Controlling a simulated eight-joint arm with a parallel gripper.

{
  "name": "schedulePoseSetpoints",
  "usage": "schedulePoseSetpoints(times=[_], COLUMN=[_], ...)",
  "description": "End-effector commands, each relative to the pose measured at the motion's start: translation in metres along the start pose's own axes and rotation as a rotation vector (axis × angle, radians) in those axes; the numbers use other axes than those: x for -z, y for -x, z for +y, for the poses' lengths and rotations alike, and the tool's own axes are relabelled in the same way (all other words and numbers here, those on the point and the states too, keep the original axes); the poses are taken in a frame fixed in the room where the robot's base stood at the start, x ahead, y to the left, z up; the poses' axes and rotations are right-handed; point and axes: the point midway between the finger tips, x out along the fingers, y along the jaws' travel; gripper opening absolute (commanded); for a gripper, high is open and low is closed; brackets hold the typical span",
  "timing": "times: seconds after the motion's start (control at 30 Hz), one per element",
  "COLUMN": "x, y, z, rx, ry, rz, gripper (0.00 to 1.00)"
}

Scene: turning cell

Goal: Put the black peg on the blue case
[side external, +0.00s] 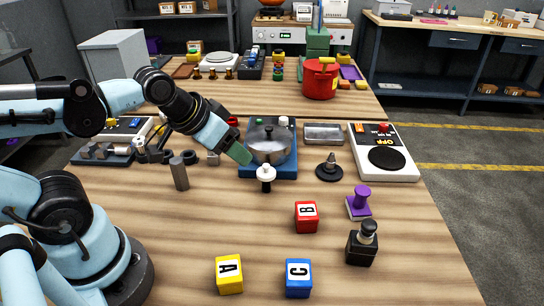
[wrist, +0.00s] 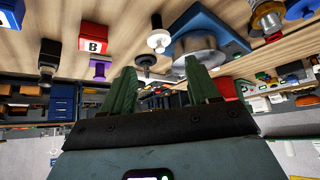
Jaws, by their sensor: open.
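The likely black peg (side external: 329,168) is a small dark knob on a round dark base, upright on the table right of the pot. It also shows in the wrist view (wrist: 146,60). The likely blue case (side external: 288,169) is a flat blue block with a silver lidded pot (side external: 268,150) on it; its blue also shows in the wrist view (wrist: 213,20). My gripper (side external: 242,154) has green fingers, parted and empty in the wrist view (wrist: 163,82). In the side view its tips are at the pot's left, away from the peg.
A white-topped black peg-like piece (side external: 266,174) stands in front of the blue block. A metal tray (side external: 323,134) and white scale-like device (side external: 400,165) lie behind and right. A purple stamp (side external: 361,200), black stamp (side external: 362,245) and red cube (side external: 306,217) stand nearer.

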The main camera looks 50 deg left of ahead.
Motion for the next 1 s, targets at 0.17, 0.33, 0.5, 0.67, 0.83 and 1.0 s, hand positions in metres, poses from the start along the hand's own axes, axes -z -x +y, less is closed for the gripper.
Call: schedulePoseSetpoints(times=[0.17,0.33,0.5,0.67,0.83,1.0], x=[0.015,0.038,0.059,0.073,0.080,0.080], y=[0.001,-0.005,-0.017,-0.032,-0.044,-0.051], z=[0.001,0.002,0.003,0.004,0.005,0.005], rx=[0.000,0.004,0.014,0.026,0.037,0.041], ry=[0.015,0.045,0.075,0.100,0.117,0.122], rz=[-0.080,-0.224,-0.373,-0.499,-0.585,-0.615], gripper=[0.60,0.60,0.60,0.60,0.60,0.60])
